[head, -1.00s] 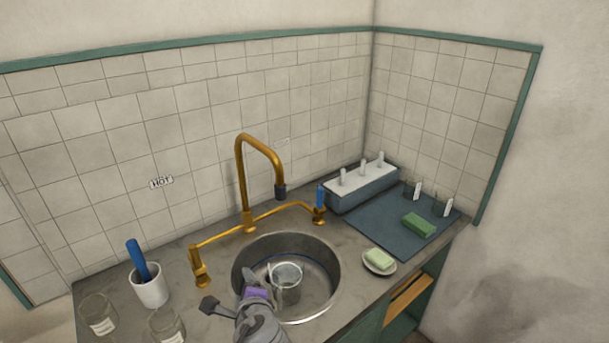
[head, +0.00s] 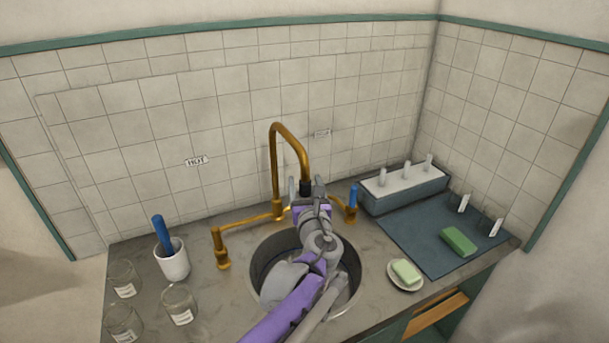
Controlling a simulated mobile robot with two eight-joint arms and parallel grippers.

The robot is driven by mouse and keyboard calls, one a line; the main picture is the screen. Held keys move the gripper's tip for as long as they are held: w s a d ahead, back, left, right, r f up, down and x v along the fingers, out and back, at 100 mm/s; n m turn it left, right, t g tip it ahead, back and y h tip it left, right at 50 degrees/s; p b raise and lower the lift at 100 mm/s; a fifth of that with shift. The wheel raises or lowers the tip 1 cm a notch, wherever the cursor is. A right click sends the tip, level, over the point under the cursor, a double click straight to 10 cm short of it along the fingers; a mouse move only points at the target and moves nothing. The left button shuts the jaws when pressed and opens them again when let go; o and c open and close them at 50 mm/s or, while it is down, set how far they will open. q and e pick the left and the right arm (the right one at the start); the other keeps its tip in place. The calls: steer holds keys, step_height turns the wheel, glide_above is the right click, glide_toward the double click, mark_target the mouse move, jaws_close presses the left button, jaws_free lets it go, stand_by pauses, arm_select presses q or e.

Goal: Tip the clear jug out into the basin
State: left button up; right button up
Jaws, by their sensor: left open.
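The steel basin (head: 263,262) is set in the grey counter, with my left arm stretched across it and covering much of its inside. My left gripper (head: 306,186) is open beyond the basin's middle, by the lower end of the brass tap's spout. I see nothing held between its fingers. The clear jug cannot be made out now; my arm hides the part of the basin where a clear vessel showed before. My right gripper is not in view.
The brass tap (head: 275,160) rises behind the basin. A white cup (head: 173,263) with a blue-handled tool and several labelled glass jars (head: 180,304) stand left. A soap dish (head: 391,280), a blue mat (head: 415,235) and a pegged rack (head: 405,190) are right.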

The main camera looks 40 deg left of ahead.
arm_select(q)
steer(key=shift+x, duration=1.75)
jaws_close()
